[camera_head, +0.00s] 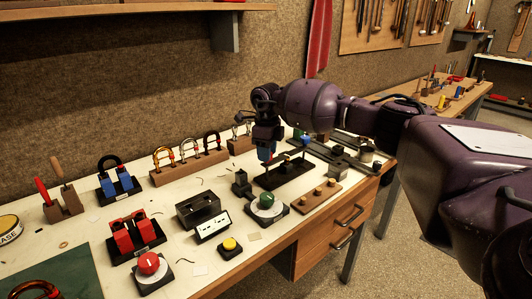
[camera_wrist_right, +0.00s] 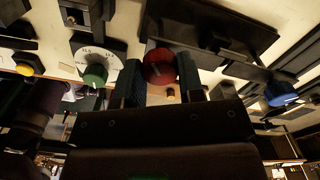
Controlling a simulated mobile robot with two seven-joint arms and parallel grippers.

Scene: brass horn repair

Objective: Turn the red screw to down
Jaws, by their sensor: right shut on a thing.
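The red screw (camera_wrist_right: 158,66) shows in the right wrist view as a round red head between my two fingers. My right gripper (camera_wrist_right: 160,82) is shut on it, with one dark finger on each side. In the head view my right gripper (camera_head: 267,154) points down at the black fixture with posts (camera_head: 288,174), and only a little red shows at its fingertips. The fingers hide most of the screw there, and I cannot tell which way it is turned. My left gripper is not in view.
A green knob on a dial (camera_head: 267,201) stands just in front of the fixture. A yellow button (camera_head: 230,244), a black box (camera_head: 199,207) and a red knob (camera_head: 149,263) are nearer the front. Padlocks on a wooden block (camera_head: 190,168) stand to the left.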

